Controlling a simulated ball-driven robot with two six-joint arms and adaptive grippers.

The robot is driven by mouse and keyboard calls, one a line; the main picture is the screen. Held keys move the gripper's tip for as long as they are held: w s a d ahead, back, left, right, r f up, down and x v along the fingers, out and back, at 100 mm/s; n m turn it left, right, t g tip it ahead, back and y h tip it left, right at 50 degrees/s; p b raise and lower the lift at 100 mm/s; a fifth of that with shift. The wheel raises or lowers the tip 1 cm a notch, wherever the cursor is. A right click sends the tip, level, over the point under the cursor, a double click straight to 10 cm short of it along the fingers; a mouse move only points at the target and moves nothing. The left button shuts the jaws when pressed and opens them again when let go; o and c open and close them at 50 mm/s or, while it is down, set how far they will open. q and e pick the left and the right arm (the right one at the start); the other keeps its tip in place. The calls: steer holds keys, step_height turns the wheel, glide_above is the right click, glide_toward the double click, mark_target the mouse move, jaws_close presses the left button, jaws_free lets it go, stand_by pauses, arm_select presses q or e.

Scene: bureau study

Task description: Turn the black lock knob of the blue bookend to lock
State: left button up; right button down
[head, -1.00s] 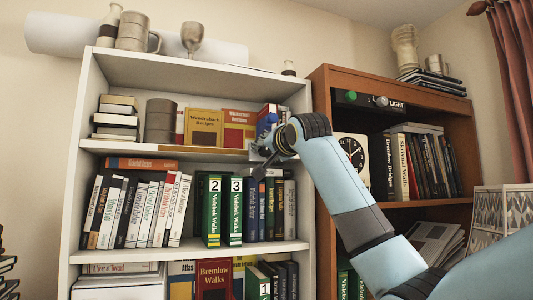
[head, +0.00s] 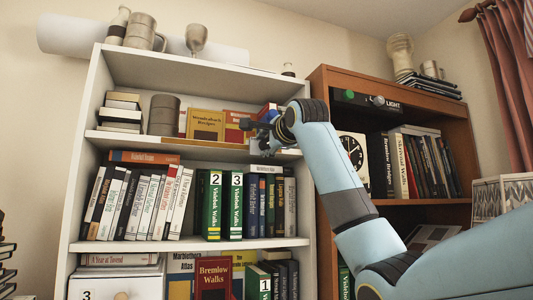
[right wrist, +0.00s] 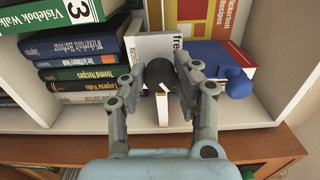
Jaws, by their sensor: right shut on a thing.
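The blue bookend (right wrist: 208,57) stands on a white shelf, right of my right gripper in the right wrist view. A round blue ball (right wrist: 238,85) shows at its right side. The black lock knob (right wrist: 158,73), with a white mark on its front, sits between the fingertips of my right gripper (right wrist: 160,76), which is shut on it. In the head view my right gripper (head: 263,139) is at the front edge of the bookcase's upper shelf, and my wrist partly hides the bookend. Whether the knob is at lock cannot be told. My left gripper is not in view.
The white bookcase (head: 85,140) holds several books, including green volumes (head: 212,205) below the gripper. An orange recipe book (head: 206,124) stands behind, left of the gripper. A brown bookcase (head: 322,95) with a clock (head: 352,150) stands to the right.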

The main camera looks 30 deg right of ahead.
steer(key=m+b, duration=0.2)
steer(key=shift+f+m, duration=0.2)
steer(key=shift+m, duration=0.2)
steer(key=shift+m+b, duration=1.15)
steer(key=shift+m, duration=0.65)
steer(key=shift+r, duration=0.1)
steer(key=c, duration=1)
jaws_free()
steer(key=v, duration=1.2)
